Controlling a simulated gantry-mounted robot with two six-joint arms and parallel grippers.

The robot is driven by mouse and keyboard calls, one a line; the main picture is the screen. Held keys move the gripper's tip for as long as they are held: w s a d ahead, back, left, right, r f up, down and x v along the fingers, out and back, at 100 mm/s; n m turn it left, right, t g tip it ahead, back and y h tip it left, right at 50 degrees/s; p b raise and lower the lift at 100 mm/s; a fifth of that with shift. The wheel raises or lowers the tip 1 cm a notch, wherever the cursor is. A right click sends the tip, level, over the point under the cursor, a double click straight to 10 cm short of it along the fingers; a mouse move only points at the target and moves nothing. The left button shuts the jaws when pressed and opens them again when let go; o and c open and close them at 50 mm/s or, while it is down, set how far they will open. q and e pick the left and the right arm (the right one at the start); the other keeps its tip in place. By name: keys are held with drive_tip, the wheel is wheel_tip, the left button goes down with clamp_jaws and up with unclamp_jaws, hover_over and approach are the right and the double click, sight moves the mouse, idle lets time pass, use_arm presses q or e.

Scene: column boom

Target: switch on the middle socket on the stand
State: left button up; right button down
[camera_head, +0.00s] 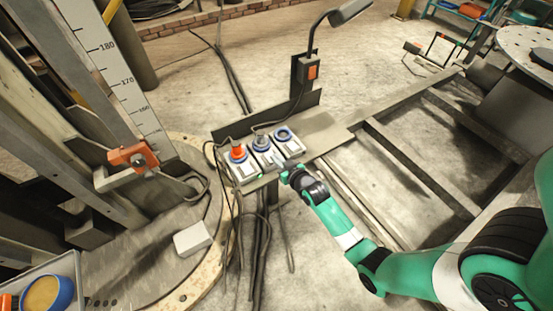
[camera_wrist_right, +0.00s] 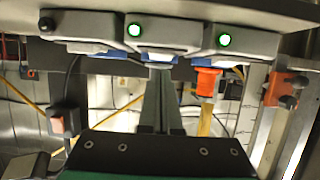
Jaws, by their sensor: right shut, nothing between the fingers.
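Three grey sockets with blue rings stand in a row on the stand. The left socket (camera_head: 240,170) holds a red plug (camera_head: 237,152). The middle socket (camera_head: 262,144) has a grey plug with a dark cable, and the right socket (camera_head: 284,135) appears empty. In the right wrist view the row is mirrored: the middle socket's light (camera_wrist_right: 134,30) glows green, as does the light (camera_wrist_right: 224,40) above the orange-red plug (camera_wrist_right: 207,82). The third socket's button (camera_wrist_right: 47,25) is dark. My right gripper (camera_head: 282,165) is shut and empty at the middle socket's front; contact is unclear. My left gripper is not in view.
A lamp (camera_head: 349,12) on a bent post with an orange switch (camera_head: 312,70) stands behind the sockets. Cables hang below them. A gauge column with an orange clamp (camera_head: 133,158) is left. A metal frame (camera_head: 415,165) lies right.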

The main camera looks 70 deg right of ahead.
drive_tip(key=shift+r, duration=0.1)
wheel_tip(320, 180, up, 5)
drive_tip(key=p, duration=0.6)
drive_tip(key=s+a+p, duration=0.2)
drive_tip(key=s+a, duration=0.4)
drive_tip(key=s, duration=0.2)
drive_tip(key=shift+s, duration=0.3)
drive_tip(key=shift+r, duration=0.1)
